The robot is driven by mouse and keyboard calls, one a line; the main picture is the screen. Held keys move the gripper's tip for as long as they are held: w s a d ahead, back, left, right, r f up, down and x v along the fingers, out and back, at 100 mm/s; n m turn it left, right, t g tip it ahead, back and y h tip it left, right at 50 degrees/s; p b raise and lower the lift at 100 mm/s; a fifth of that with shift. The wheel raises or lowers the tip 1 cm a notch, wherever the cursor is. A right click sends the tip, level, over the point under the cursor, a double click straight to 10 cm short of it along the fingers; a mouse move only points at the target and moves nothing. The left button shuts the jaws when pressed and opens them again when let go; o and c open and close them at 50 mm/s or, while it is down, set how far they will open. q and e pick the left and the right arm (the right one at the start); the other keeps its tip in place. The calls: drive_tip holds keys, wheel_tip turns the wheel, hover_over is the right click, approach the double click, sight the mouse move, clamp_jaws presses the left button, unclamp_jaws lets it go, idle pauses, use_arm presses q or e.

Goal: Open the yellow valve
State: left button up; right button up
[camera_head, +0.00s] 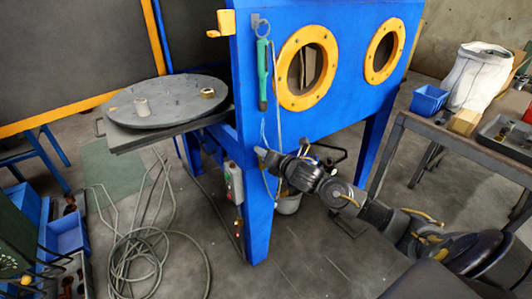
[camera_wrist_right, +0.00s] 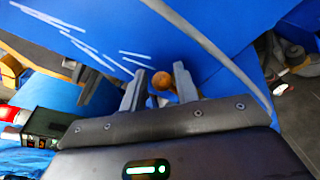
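My right gripper (camera_head: 266,157) reaches in from the lower right, by the front blue leg under the cabinet. In the right wrist view its two fingers (camera_wrist_right: 160,84) stand apart. A small round orange-brown knob (camera_wrist_right: 161,80) shows between the fingers; I cannot tell whether it is the yellow valve or whether the fingers touch it. In the head view a yellow-orange handle-like part (camera_head: 221,24) sticks out from the cabinet's upper left edge, far above the gripper. My left gripper is not in view.
The blue cabinet (camera_head: 330,105) has two yellow-ringed ports. A hanging hose (camera_wrist_right: 205,42) passes near my right gripper. A control box (camera_head: 234,183) is on the blue leg. A turntable (camera_head: 167,101) stands left, coiled cable (camera_head: 150,258) lies on the floor, and a bench (camera_head: 460,142) stands right.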

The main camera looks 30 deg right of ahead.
drive_tip(key=shift+o, duration=0.7)
drive_tip(key=shift+d, duration=0.15)
drive_tip(key=shift+s, duration=0.1)
drive_tip(key=shift+s, duration=0.25)
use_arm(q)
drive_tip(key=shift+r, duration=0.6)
use_arm(e)
drive_tip(key=a+v, duration=0.1)
drive_tip(key=v, duration=0.9)
drive_tip(key=shift+d, duration=0.4)
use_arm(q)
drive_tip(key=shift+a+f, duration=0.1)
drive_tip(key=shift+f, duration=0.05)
use_arm(e)
drive_tip(key=shift+r, duration=0.1)
